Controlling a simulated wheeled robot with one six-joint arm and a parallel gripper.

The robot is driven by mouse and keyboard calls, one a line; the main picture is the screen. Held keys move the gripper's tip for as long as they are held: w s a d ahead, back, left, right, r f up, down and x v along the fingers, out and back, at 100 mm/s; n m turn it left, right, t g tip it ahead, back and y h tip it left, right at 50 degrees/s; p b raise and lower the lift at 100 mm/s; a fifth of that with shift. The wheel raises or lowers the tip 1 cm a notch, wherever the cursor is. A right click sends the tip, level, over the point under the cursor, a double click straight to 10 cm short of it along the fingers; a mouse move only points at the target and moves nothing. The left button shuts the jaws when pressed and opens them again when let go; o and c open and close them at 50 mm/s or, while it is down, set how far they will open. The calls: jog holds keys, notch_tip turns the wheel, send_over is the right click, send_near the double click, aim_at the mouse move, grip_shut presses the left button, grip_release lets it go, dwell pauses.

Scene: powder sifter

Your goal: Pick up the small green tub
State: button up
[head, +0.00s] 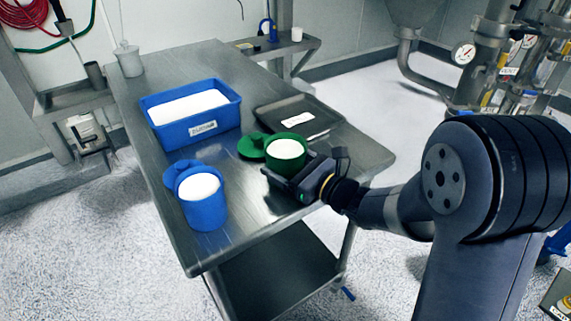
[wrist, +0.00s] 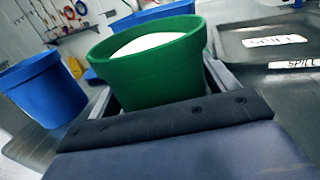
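The small green tub (head: 285,156) is upright on the steel table, filled with white powder. Its green lid (head: 253,147) lies beside it to the left. The tub (wrist: 152,70) fills the middle of the wrist view, directly in front of my gripper. My gripper (head: 287,175) is low at the table's front right side, with one finger on each side of the tub.
A blue tub (head: 207,208) of white powder stands front left on the table (head: 240,222). A blue bin (head: 190,130) of powder is behind it. A dark tray (head: 317,108) with a white label lies behind the green tub. The table front is clear.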

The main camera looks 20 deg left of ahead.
jog(key=c, duration=0.7)
